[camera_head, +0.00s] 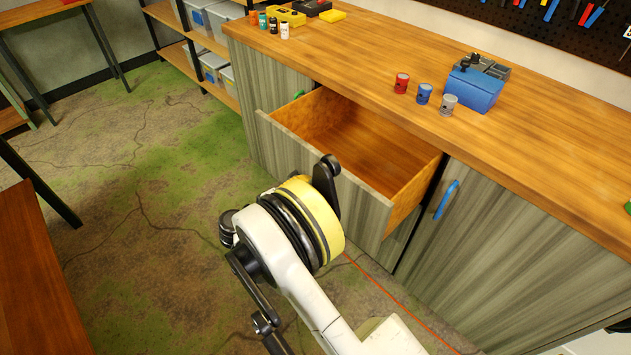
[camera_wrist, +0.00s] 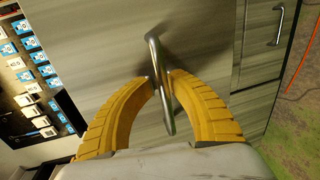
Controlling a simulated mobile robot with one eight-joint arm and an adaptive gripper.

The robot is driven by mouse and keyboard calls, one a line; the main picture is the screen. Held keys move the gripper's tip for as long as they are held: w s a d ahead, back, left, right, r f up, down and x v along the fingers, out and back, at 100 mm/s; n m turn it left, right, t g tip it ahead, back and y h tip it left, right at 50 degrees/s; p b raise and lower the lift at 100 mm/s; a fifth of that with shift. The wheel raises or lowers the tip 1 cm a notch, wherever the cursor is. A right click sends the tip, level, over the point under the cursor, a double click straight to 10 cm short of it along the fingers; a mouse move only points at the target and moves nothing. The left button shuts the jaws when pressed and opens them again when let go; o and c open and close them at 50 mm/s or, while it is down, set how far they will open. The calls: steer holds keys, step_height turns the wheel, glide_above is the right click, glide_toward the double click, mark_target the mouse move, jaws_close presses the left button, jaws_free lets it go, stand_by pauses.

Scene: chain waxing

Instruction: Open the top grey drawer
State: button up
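The top grey drawer (camera_head: 352,198) is pulled well out of the cabinet in the head view, and its empty orange-brown wooden inside (camera_head: 345,135) shows. Its grey wood-grain front (camera_wrist: 110,40) fills the middle of the wrist view. A metal bar handle (camera_wrist: 153,48) stands out from that front. The two yellow ribbed fingers of my gripper (camera_wrist: 163,82) close in on the handle from both sides, with the bar between their tips. In the head view, my wrist hides the fingers and the handle.
The wooden countertop (camera_head: 370,60) holds red (camera_head: 402,83), blue (camera_head: 424,94) and grey (camera_head: 449,105) cans and a blue box (camera_head: 474,88). A cabinet door with a blue handle (camera_head: 446,200) is right of the drawer. Cracked floor (camera_head: 150,215) is open at left; a bench (camera_head: 35,285) stands there.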

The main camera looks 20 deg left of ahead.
steer(key=shift+w+d, duration=0.3)
steer(key=shift+w, duration=0.2)
steer(key=v, duration=1.2)
steer(key=shift+w, duration=0.15)
